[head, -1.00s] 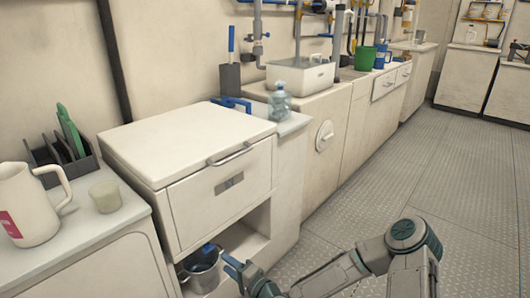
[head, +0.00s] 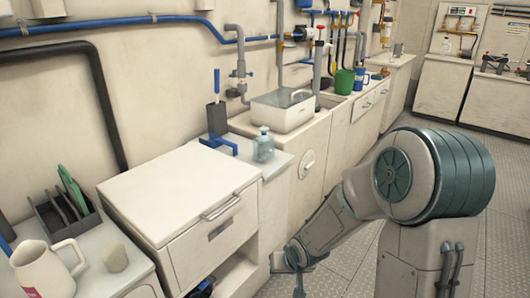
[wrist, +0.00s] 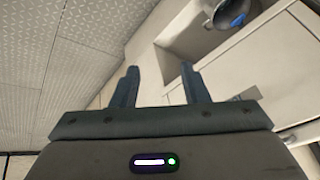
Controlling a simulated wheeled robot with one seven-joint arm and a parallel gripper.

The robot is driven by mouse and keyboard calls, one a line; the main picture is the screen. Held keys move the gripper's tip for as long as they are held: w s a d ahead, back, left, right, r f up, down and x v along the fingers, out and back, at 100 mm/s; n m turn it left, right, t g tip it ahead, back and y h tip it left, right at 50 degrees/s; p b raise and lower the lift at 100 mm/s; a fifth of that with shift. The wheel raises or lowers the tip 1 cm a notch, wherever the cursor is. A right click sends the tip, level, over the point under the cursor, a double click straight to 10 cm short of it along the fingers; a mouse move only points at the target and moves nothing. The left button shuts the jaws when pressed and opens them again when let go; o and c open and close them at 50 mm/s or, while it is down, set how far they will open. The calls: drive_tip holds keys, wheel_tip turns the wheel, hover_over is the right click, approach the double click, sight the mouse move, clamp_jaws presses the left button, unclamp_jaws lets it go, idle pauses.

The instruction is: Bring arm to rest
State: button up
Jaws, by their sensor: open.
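My gripper shows in the wrist view (wrist: 160,88) with its two dark fingers apart and nothing between them. In the head view my arm is folded at the right, with its large teal joint high and the forearm sloping down to the left. The wrist end is low in front of the cabinets, and the fingertips are not clearly seen there. A metal pot (wrist: 230,14) stands in the open cubby beyond the fingers in the wrist view. In the head view only a small part of the pot's blue-marked rim area shows at the bottom edge.
A white drawer cabinet (head: 168,196) stands left of my arm. Metal floor (head: 350,262) lies open to the right.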

drive_tip(key=s+d+r+h+p, duration=0.1)
drive_tip(key=s+d+r+p, duration=0.15)
drive_tip(key=r, duration=0.45)
drive_tip(key=s+d+r+h+p, duration=0.1)
drive_tip(key=s+d+r+p, duration=0.15)
drive_tip(key=r, duration=0.45)
drive_tip(key=s+d+r+h+p, duration=0.1)
drive_tip(key=s+d+r+p, duration=0.15)
drive_tip(key=r, duration=0.45)
drive_tip(key=s+d+r+m+g+p, duration=0.1)
drive_tip(key=s+d+r+p, duration=0.1)
drive_tip(key=s+r+p, duration=0.6)
drive_tip(key=s+r, duration=0.3)
drive_tip(key=r, duration=0.4)
drive_tip(key=shift+r+g+p, duration=0.15)
drive_tip(key=shift+g+p, duration=0.2)
drive_tip(key=shift+g, duration=0.05)
drive_tip(key=shift+d, duration=0.1)
drive_tip(key=shift+c, duration=0.9)
